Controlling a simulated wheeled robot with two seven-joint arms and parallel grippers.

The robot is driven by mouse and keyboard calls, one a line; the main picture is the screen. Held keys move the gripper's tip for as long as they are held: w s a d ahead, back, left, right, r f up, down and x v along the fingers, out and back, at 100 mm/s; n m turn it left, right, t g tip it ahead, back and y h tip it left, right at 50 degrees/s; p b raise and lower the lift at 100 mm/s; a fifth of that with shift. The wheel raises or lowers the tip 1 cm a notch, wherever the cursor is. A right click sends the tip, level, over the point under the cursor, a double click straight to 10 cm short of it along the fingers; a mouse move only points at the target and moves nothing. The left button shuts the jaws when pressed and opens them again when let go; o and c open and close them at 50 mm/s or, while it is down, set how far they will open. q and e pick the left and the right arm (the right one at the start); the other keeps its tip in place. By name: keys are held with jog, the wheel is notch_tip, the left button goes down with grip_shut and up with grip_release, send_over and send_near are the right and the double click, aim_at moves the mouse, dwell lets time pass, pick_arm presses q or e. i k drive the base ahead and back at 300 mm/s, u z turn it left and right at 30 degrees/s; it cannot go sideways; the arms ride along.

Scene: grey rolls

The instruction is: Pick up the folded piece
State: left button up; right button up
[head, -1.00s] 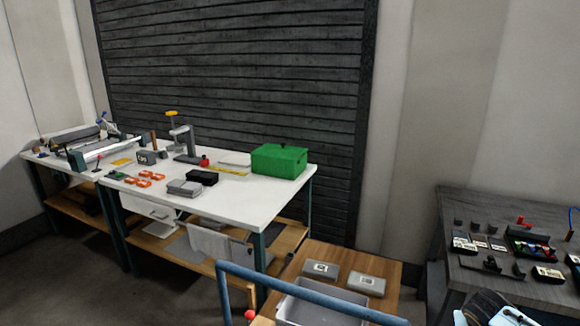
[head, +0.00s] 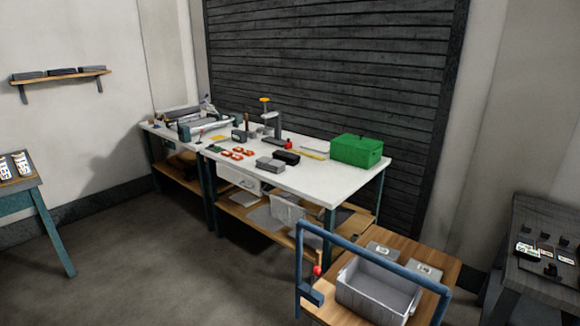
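A small stack of grey folded pieces (head: 270,164) lies on the white workbench (head: 330,186), near its front edge and beside a black box. Another flat grey piece (head: 262,218) lies on that lower shelf. I cannot tell which of these is the folded piece. Neither of my grippers shows in the head view.
A green box (head: 357,150) stands at the bench's right end. A cart with a blue handle (head: 372,255) and a grey bin (head: 376,290) stands in front. Dark tables stand at right and left. Open floor (head: 190,260) lies before the bench. A wall shelf (head: 60,74) is at upper left.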

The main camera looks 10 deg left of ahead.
aim_at(291, 160)
jog(key=u, duration=0.65)
jog(key=i, duration=1.1)
jog(key=u, duration=0.65)
jog(key=i, duration=2.1)
jog(key=z, duration=0.4)
